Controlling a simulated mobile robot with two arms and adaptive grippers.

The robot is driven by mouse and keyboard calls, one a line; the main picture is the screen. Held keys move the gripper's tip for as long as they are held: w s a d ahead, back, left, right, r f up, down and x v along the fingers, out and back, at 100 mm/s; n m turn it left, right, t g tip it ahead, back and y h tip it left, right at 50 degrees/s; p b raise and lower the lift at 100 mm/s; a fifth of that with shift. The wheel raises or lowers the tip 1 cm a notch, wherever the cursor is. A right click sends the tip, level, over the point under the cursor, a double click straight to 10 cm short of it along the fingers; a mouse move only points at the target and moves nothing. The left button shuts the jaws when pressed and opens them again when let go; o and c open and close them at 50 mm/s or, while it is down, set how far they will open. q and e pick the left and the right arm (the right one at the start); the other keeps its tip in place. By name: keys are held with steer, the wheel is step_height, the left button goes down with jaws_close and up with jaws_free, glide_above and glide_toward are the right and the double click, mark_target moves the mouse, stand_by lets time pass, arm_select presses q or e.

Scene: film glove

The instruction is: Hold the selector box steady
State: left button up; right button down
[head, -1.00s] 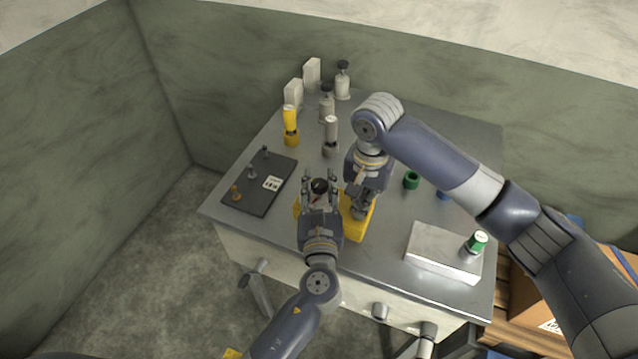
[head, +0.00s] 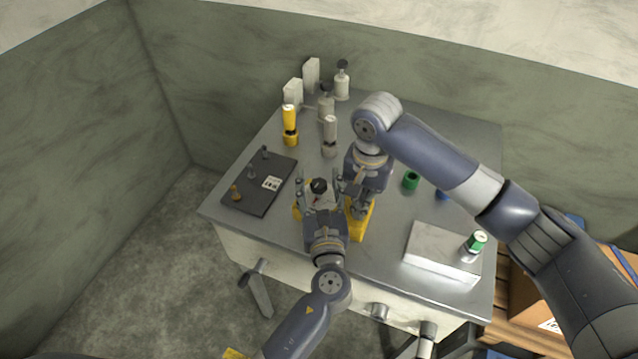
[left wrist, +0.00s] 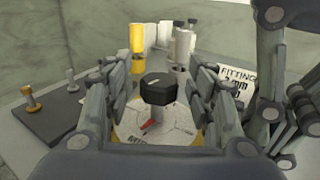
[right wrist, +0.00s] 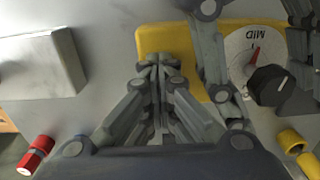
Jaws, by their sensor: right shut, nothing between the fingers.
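The yellow selector box (head: 360,222) lies on the grey table; its white dial with a red pointer (left wrist: 147,125) and a black knob (head: 319,186) is at its left part. The dial (right wrist: 240,48) reads MID in the right wrist view. My left gripper (head: 319,181) is open, with its fingers on either side of the knob and apart from it in the left wrist view. My right gripper (right wrist: 158,64) is shut and empty, its tips over the bare right part of the box. Whether they touch it I cannot tell. The arms hide part of the box.
A dark panel with pegs (head: 258,188) lies left. A yellow cylinder (head: 289,122) and grey bottles stand behind. A green ring (head: 411,181) sits to the right. A pale box (head: 440,252) with a green-capped cylinder (head: 477,242) is at the front right.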

arm_select(q)
steer(key=s+d, duration=0.2)
steer(key=s, duration=1)
